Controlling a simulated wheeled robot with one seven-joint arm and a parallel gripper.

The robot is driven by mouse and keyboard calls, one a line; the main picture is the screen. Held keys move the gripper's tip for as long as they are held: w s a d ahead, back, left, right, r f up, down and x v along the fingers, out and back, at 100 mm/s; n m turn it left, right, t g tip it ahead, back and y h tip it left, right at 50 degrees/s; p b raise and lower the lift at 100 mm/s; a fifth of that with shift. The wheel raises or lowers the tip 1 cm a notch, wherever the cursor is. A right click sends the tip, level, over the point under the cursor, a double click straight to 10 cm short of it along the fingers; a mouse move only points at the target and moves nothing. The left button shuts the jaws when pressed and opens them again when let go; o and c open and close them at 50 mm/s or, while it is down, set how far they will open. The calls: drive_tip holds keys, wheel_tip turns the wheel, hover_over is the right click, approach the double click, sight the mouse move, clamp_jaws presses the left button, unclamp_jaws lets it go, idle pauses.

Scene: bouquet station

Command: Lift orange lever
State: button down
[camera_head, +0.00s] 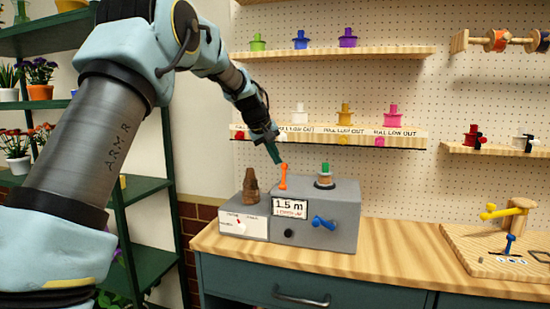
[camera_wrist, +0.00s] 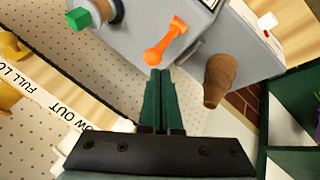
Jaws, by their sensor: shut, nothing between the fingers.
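The orange lever (camera_head: 283,176) stands upright on top of the grey box (camera_head: 345,215), near its left side. In the wrist view the orange lever (camera_wrist: 166,42) lies just beyond my fingertips. My gripper (camera_head: 275,157) is shut and empty, its green fingers pointing down just above and left of the lever's top. In the wrist view my gripper (camera_wrist: 160,75) points at the lever's round end. I cannot tell whether the fingertips touch it.
A brown cone (camera_head: 250,187) stands on a smaller box left of the lever. A green-topped knob (camera_head: 325,175) sits to its right. A shelf (camera_head: 425,132) with coloured pieces is behind.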

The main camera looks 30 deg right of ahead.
drive_tip(key=shift+r+p, duration=0.7)
drive_tip(key=shift+r, duration=0.1)
drive_tip(key=shift+a, duration=0.1)
